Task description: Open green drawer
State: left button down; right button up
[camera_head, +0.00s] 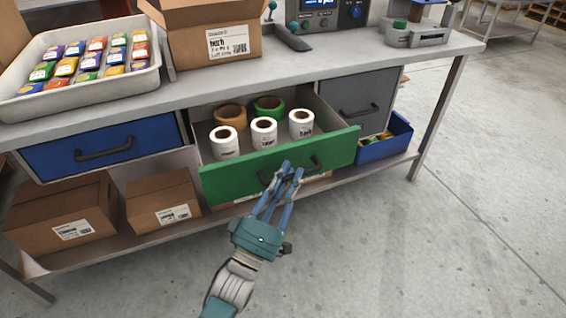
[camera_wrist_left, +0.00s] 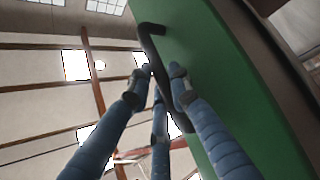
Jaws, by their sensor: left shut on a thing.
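The green drawer (camera_head: 225,181) stands pulled out from under the workbench in the head view. White label rolls (camera_head: 264,131), a brown roll (camera_head: 230,115) and a green roll (camera_head: 268,107) stand inside it. My left gripper (camera_head: 287,170) is at the drawer's front, its fingers shut on the dark handle (camera_head: 312,163). In the left wrist view the green front (camera_wrist_left: 215,75) fills the right side, and the handle (camera_wrist_left: 152,50) runs between the fingers of my left gripper (camera_wrist_left: 163,80). My right gripper is not in view.
A blue drawer (camera_head: 60,155) and a grey drawer (camera_head: 345,98) flank it, both closed. Cardboard boxes (camera_head: 140,203) and a blue bin (camera_head: 398,147) sit on the lower shelf. The bench top holds a tray (camera_head: 85,98) and an open carton (camera_head: 190,48). The floor at right is clear.

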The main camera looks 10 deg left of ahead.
pick_arm(q)
jog(key=shift+s+d+f, duration=0.1)
jog(key=shift+s+d, duration=0.05)
jog(key=shift+s, duration=0.15)
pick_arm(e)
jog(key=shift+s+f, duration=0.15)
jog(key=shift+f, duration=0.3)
pick_arm(q)
jog(key=c, duration=1.8)
grip_release()
jog(key=shift+c, duration=0.2)
jog(key=v, duration=1.2)
